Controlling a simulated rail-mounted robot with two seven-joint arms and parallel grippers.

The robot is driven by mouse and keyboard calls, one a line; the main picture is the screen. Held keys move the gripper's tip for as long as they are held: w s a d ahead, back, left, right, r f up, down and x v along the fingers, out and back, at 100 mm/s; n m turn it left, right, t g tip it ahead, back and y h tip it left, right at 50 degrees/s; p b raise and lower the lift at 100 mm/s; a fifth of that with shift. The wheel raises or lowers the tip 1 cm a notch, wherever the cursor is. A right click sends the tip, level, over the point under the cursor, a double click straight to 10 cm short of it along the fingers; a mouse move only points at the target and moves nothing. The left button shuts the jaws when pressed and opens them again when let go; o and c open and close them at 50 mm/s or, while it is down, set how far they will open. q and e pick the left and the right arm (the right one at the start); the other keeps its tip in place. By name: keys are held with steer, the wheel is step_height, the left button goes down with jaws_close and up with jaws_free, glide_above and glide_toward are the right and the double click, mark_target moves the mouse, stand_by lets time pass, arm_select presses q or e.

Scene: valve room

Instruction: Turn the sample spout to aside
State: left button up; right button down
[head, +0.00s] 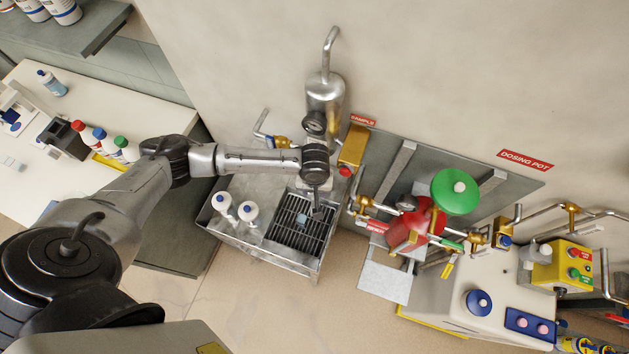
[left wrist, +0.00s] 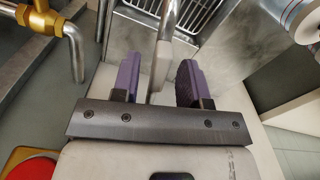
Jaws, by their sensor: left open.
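My left gripper (head: 318,208) is over the sample sink, its fingers pointing down. In the left wrist view its two purple-padded jaws (left wrist: 157,82) are apart. A slim metal tube with a pale grey sleeve, which looks like the sample spout (left wrist: 161,58), stands between the jaws. In the head view my wrist hides the spout. The steel sample vessel (head: 325,95) is on the wall behind, near the red SAMPLE label (head: 363,120). My right gripper is in neither view.
The steel sink (head: 290,255) has a dark grate (head: 297,222) and two white bottles with blue caps (head: 235,210) at its left. A brass-coloured box with a red button (head: 345,171) is close right of my wrist. A red pump with a green handwheel (head: 455,192) stands further right.

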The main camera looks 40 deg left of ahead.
arm_select(q)
step_height(320, 180, up, 14)
stand_by(0.6)
steer(key=shift+f, duration=0.1)
steer(key=shift+c, duration=0.3)
